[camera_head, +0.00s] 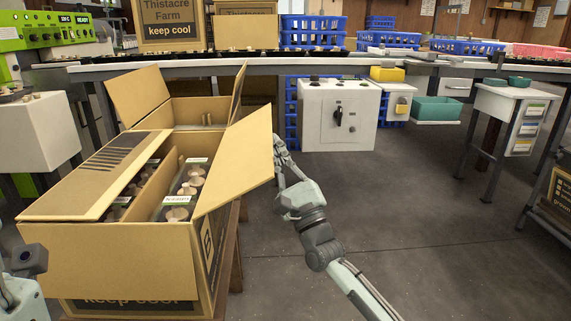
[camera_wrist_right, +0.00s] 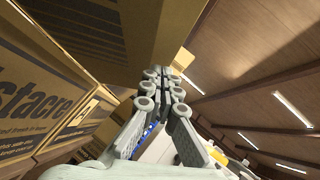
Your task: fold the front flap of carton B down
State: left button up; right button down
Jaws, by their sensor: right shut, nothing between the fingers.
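Carton B (camera_head: 206,262) stands open at the left in the head view, with a letter on its right side. Its near flap (camera_head: 110,260) hangs down outside, partly over the "keep cool" print. The striped left flap (camera_head: 100,165) lies slanted over part of the opening. The right flap (camera_head: 238,160) sticks up and outward. Punnets of mushrooms (camera_head: 178,205) show inside. My right gripper (camera_head: 280,145) is shut and empty, just beyond the right flap's outer edge; it also shows in the wrist view (camera_wrist_right: 166,82) beside brown cardboard. My left gripper is out of frame; only arm parts show.
More raised flaps (camera_head: 137,95) stand behind the opening; whether they belong to another carton is unclear. A white control box (camera_head: 337,115) and a conveyor table (camera_head: 250,66) stand behind. The floor right of my right arm is clear.

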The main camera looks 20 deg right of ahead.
jog(key=shift+a+r, duration=0.1)
jog(key=shift+r, duration=0.15)
